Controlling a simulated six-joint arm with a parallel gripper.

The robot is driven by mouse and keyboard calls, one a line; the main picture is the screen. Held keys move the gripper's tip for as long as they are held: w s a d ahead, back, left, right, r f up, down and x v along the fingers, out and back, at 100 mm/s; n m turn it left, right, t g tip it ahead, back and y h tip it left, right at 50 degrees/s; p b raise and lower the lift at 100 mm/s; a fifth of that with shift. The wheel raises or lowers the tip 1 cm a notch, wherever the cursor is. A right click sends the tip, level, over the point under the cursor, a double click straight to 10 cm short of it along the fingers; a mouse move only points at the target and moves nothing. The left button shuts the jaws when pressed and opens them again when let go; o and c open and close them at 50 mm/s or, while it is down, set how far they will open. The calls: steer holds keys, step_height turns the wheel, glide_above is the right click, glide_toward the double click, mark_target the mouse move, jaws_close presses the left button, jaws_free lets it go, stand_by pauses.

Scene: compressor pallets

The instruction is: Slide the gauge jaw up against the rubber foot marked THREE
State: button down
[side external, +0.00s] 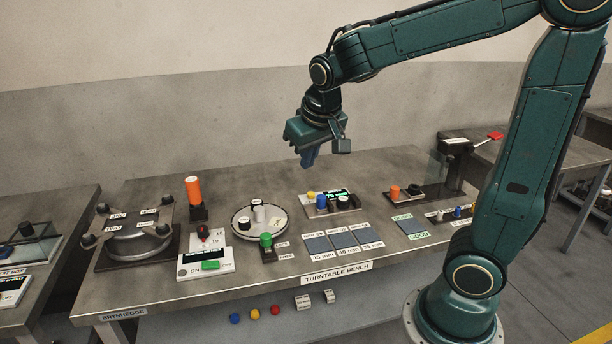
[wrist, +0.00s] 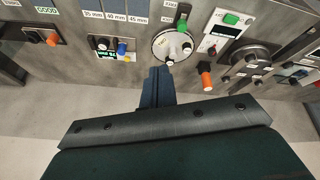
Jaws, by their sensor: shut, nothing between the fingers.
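The likely gauge is a small grey block with a lit green display (side external: 346,193); it also shows in the wrist view (wrist: 106,55). Yellow, blue, dark and white parts crowd its top; I cannot tell which is the jaw. A round pale turntable (side external: 240,232) left of it carries dark and white cylinders with pale tops; it shows in the wrist view (wrist: 158,44). Their marks are too small to read, so I cannot pick out THREE. My gripper (side external: 308,162) is shut and empty, pointing down, well above the bench behind the gauge and turntable. Its fingers also show in the wrist view (wrist: 157,90).
An orange cylinder (side external: 193,189) stands on a dark holder behind the turntable. A green knob (side external: 266,240) stands at its front. Dark pads (side external: 345,240) labelled in mm lie before the gauge. A plate with a grey disc (side external: 136,242) is left; another block (side external: 412,192) is right.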

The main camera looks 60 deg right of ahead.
mark_target(324, 202)
steer(key=w+d+f+m+g+h, duration=0.1)
steer(key=w+d+f+m+h, duration=0.1)
steer(key=w+d+f, duration=0.4)
steer(key=w+d+f+m+g+h, duration=0.1)
steer(key=w+d+f+g+h, duration=0.1)
steer(key=w+d+f, duration=0.4)
step_height(324, 202, down, 5)
steer(key=shift+w+d+f+m+h, duration=0.2)
steer(key=shift+w+d+m+h, duration=0.15)
steer(key=shift+w, duration=0.2)
steer(key=shift+f+g, duration=0.15)
steer(key=shift+g, duration=0.15)
steer(key=x, duration=0.9)
steer(key=shift+d+f, duration=0.1)
steer(key=shift+f, duration=0.1)
steer(key=shift+s+d, duration=0.5)
steer(key=shift+d, duration=0.4)
steer(key=shift+s+d, duration=0.6)
steer(key=shift+d, duration=0.2)
